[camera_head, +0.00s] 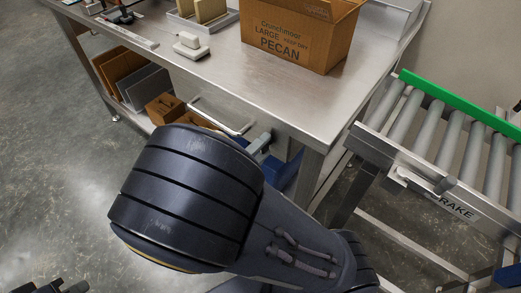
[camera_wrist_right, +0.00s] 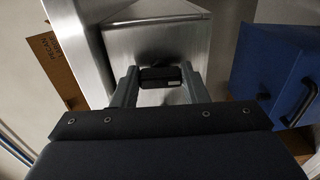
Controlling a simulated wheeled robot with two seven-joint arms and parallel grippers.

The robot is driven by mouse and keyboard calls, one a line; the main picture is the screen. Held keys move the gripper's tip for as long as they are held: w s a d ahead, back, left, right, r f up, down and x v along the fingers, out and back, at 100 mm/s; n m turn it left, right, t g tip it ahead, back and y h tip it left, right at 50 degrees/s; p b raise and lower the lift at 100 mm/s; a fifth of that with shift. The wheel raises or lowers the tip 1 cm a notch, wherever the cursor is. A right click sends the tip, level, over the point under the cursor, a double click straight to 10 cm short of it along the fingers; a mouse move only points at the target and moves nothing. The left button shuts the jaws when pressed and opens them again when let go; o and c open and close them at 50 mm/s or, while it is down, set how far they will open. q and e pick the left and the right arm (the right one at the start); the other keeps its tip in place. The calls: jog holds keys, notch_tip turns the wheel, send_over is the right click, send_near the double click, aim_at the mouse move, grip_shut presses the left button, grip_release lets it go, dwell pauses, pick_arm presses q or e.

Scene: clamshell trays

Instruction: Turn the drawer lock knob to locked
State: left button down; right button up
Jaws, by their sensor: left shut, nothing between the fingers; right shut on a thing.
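The dark lock knob (camera_wrist_right: 160,78) lies between the two grey fingers of my right gripper (camera_wrist_right: 158,86) in the right wrist view, which is shut on it. The knob looks like a short bar lying across that picture; no lock marking can be read. The steel drawer (camera_head: 228,106) with its bar handle (camera_head: 216,117) is under the table top in the head view, and looks closed. My right arm hides most of the area in front of the drawer, and the knob is not clearly visible there. My left gripper (camera_head: 62,287) is at the bottom left corner, shut and empty, away from the table.
A pecan carton (camera_head: 296,38), a white device (camera_head: 190,46) and a tray (camera_head: 182,17) stand on the table (camera_head: 225,68). A roller conveyor (camera_head: 440,130) is at the right. A blue box (camera_wrist_right: 280,70) with a dark handle is beside my right gripper. Cartons (camera_head: 165,107) sit below the table.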

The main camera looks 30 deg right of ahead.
dwell(0.5)
jog(key=o, duration=1)
jog(key=p+v, duration=0.1)
jog(key=v, duration=0.6)
jog(key=shift+s+a, duration=0.15)
jog(key=shift+a, duration=0.2)
